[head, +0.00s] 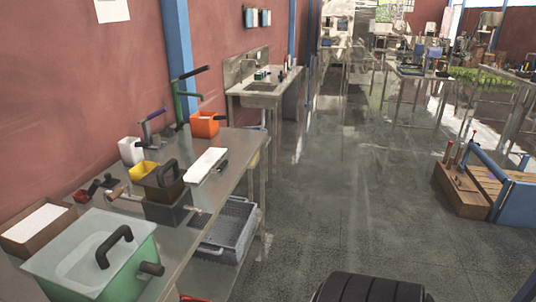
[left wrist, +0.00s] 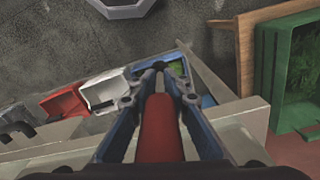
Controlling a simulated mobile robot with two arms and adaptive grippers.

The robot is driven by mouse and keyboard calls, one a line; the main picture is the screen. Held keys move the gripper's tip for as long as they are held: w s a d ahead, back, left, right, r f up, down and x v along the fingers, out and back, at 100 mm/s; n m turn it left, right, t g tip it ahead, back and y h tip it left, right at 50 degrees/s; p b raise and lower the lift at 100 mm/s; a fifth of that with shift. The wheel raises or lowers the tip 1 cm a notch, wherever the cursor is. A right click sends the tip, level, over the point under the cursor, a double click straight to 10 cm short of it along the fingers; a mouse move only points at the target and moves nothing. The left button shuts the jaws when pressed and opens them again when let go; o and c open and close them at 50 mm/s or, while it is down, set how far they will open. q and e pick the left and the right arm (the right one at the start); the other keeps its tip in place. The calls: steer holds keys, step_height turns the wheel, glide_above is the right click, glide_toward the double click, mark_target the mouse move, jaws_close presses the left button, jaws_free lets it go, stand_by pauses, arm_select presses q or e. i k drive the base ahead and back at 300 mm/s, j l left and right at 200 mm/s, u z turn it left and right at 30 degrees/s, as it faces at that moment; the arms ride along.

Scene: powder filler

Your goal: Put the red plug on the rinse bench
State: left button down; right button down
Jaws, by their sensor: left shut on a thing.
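My left gripper (left wrist: 161,76) shows in the left wrist view, its two blue-grey fingers shut on the red plug (left wrist: 157,130). The plug looks like a smooth red cylinder lying lengthwise between the fingers; its near end is hidden by the dark gripper body. The left gripper is not clearly seen in the head view. A bench with a sink basin and a tap, which looks like the rinse bench (head: 262,99), stands against the red wall beyond the near workbench. Several small items stand on its top. My right gripper is in neither view.
The near workbench (head: 233,150) holds a green lidded box (head: 92,254), an orange bin (head: 204,125) and presses. A grey crate (head: 230,229) sits below its edge. Open floor (head: 335,190) runs along the middle. A wooden platform (head: 461,190) stands at right.

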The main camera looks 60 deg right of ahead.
mark_target(229, 147)
steer(key=l+z, duration=0.2)
steer(key=z, duration=0.9)
steer(key=i+l+z, duration=0.1)
steer(key=i+l, duration=0.25)
steer(key=l, duration=0.15)
steer(key=i+l, duration=0.4)
steer(key=l+z, duration=0.05)
steer(key=l, duration=0.05)
